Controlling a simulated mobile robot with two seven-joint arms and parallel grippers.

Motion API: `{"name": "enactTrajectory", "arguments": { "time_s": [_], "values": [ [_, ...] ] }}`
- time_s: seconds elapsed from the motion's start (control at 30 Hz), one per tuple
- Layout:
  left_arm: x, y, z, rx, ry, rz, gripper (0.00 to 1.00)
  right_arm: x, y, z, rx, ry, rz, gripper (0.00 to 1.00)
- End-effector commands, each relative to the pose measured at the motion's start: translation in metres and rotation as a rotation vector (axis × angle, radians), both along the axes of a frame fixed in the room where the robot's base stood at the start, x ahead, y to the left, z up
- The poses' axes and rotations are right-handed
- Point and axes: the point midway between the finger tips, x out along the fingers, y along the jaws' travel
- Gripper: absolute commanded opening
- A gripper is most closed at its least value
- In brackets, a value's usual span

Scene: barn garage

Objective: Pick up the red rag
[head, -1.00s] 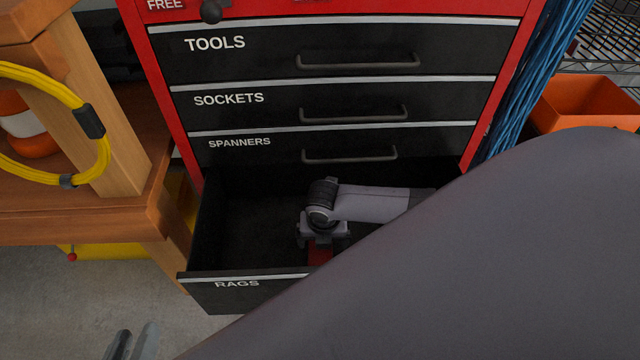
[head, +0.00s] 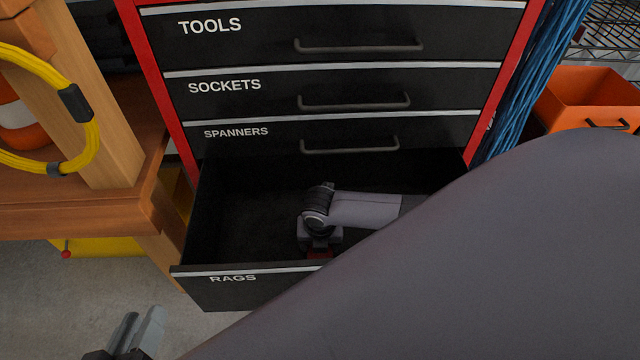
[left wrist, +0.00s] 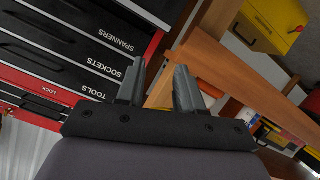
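The red rag (head: 319,254) shows only as a small red patch in the open bottom drawer (head: 240,291), labelled RAGS, near its front wall. My right gripper (head: 319,246) reaches down into the drawer directly over the rag. Its fingertips are hidden, so I cannot tell whether it is open or shut or holds the rag. My left gripper (head: 136,332) is at the bottom left of the head view, outside the drawer. In the left wrist view its two fingers (left wrist: 158,82) stand apart with nothing between them.
The closed TOOLS, SOCKETS and SPANNERS drawers of the red cabinet (head: 160,90) rise above the open one. A wooden bench (head: 90,215) with a yellow cable loop (head: 88,130) stands close on the left. An orange bin (head: 590,95) is at right. My own arm covers the lower right.

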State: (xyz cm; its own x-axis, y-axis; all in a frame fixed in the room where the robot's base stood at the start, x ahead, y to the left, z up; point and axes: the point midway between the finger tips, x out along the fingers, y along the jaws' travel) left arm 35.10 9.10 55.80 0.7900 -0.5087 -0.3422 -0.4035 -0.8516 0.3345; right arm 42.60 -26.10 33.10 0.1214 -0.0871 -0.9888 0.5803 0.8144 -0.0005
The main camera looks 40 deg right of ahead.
Motion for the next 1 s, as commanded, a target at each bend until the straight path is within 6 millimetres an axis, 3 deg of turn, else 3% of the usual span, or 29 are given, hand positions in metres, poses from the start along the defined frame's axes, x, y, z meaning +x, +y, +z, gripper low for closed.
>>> {"name": "enactTrajectory", "arguments": {
  "time_s": [0.27, 0.47, 0.8, 1.0],
  "values": [
    [0.0, 0.0, 0.001, 0.002, -0.002, 0.001, 0.36, 0.0, 0.0, 0.002, -0.001, -0.001, 0.0, 0.38],
    [0.001, 0.004, 0.009, 0.031, -0.012, 0.01, 0.36, 0.001, 0.0, 0.017, 0.0, -0.001, -0.001, 0.38],
    [-0.009, 0.032, 0.011, 0.196, -0.001, 0.06, 0.36, 0.001, -0.001, 0.081, 0.0, -0.004, 0.0, 0.38],
    [-0.012, 0.04, 0.012, 0.248, -0.006, 0.071, 0.36, -0.03, -0.036, 0.073, -0.004, 0.004, -0.003, 0.38]
  ]
}}
